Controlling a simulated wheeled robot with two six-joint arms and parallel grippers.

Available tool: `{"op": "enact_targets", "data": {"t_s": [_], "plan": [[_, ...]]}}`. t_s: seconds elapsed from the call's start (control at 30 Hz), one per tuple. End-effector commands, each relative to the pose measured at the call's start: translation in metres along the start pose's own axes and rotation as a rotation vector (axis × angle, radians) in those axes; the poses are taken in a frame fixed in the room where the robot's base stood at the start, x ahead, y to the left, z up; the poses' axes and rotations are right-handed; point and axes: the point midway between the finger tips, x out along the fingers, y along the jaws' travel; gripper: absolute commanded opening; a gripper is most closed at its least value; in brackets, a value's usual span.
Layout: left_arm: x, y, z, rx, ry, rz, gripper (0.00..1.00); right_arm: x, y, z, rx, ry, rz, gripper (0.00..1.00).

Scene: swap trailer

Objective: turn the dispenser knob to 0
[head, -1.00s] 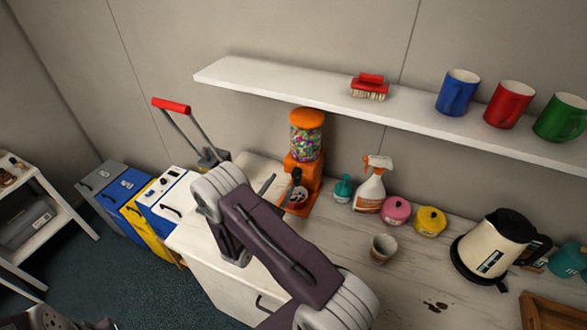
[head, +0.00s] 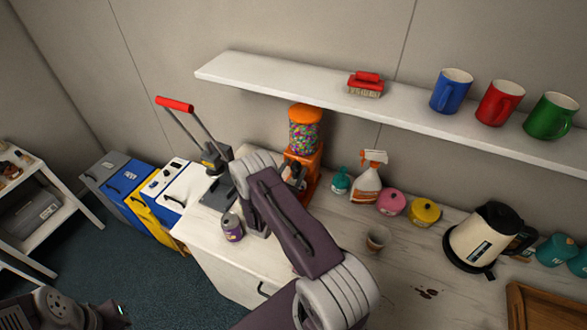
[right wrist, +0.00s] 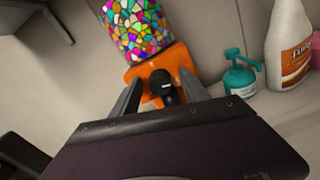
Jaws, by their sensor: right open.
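The orange candy dispenser (head: 305,137) stands on the counter below the wall shelf, its clear globe full of coloured candies. It also shows in the right wrist view (right wrist: 183,58), where its black knob (right wrist: 161,84) sits on the orange front. A light mark shows on the knob; its exact setting is too small to read. My right gripper (right wrist: 158,92) is open, with one finger on each side of the knob; I cannot tell whether they touch it. In the head view my arm partly hides the dispenser's lower front. My left gripper is not clearly in view; part of my left arm shows at the bottom left.
A can crusher with a red handle (head: 175,104) and a purple can (head: 232,227) are left of the dispenser. A teal pump bottle (head: 341,181), spray bottle (head: 368,180), pink jar (head: 391,202), yellow jar (head: 425,212), cup (head: 377,238) and kettle (head: 484,238) stand to its right.

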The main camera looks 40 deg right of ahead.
Motion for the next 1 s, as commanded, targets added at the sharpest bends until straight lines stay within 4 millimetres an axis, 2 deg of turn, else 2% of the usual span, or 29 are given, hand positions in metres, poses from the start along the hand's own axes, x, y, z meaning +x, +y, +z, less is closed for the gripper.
{"op": "enact_targets", "data": {"t_s": [0.1, 0.13, 0.3, 0.67, 1.0], "plan": [[0.0, 0.0, 0.0, 0.0, 0.0, 0.0, 0.0, 0.0, 0.0, 0.0, 0.0, 0.0, 0.0, 0.53], [0.0, 0.0, 0.0, 0.0, 0.0, 0.0, 0.0, 0.0, 0.0, 0.0, 0.0, 0.0, 0.0, 0.47], [0.0, 0.0, 0.0, 0.0, 0.0, 0.0, 0.0, 0.0, 0.0, 0.0, 0.0, 0.0, 0.0, 0.0], [0.005, 0.0, 0.001, 0.0, 0.0, 0.0, 0.0, 0.0, 0.0, -0.001, -0.058, -0.001, 0.0, 0.0], [0.018, 0.0, 0.002, 0.0, 0.0, 0.0, 0.0, -0.001, 0.001, -0.002, -0.295, -0.002, 0.0, 0.0]]}}
